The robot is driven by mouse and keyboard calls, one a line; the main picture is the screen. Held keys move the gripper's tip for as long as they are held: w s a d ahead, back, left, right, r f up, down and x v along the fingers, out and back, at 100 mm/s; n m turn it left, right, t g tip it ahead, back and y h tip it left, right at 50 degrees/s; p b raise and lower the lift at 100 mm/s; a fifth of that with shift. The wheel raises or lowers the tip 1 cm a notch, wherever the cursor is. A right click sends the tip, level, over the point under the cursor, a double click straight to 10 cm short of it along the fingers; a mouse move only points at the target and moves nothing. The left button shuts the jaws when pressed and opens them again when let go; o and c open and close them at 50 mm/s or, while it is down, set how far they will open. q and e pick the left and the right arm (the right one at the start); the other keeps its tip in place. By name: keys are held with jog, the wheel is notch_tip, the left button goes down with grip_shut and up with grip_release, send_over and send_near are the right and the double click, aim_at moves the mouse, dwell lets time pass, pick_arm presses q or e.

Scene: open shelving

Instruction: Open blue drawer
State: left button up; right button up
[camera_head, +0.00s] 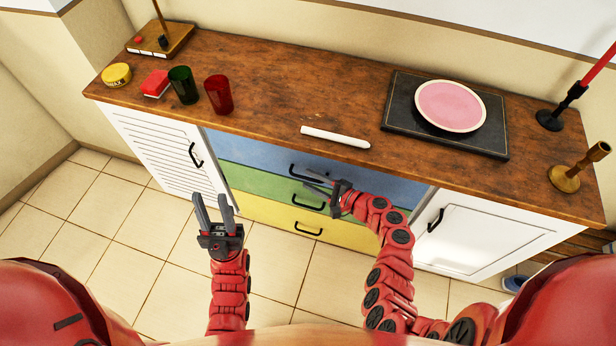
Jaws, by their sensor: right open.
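The blue drawer (250,154) is the top one of three stacked drawers in the cabinet's middle and looks shut. Its black handle (292,170) shows at the drawer's middle. My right gripper (308,180) is open and points left, its fingertips close to the handle in the picture. I cannot tell whether they touch it. My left gripper (210,198) is open and empty, lower left of the drawer, in front of the white louvered door.
The green drawer (260,184) and yellow drawer (265,212) below look shut. White doors (150,150) (470,238) flank them. The wooden top (290,90) holds cups, a white stick (335,136), a plate (450,105) on a black board and candle holders. The tiled floor (110,220) is clear at left.

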jog(key=shift+x, duration=0.9)
grip_shut()
dwell(0.9)
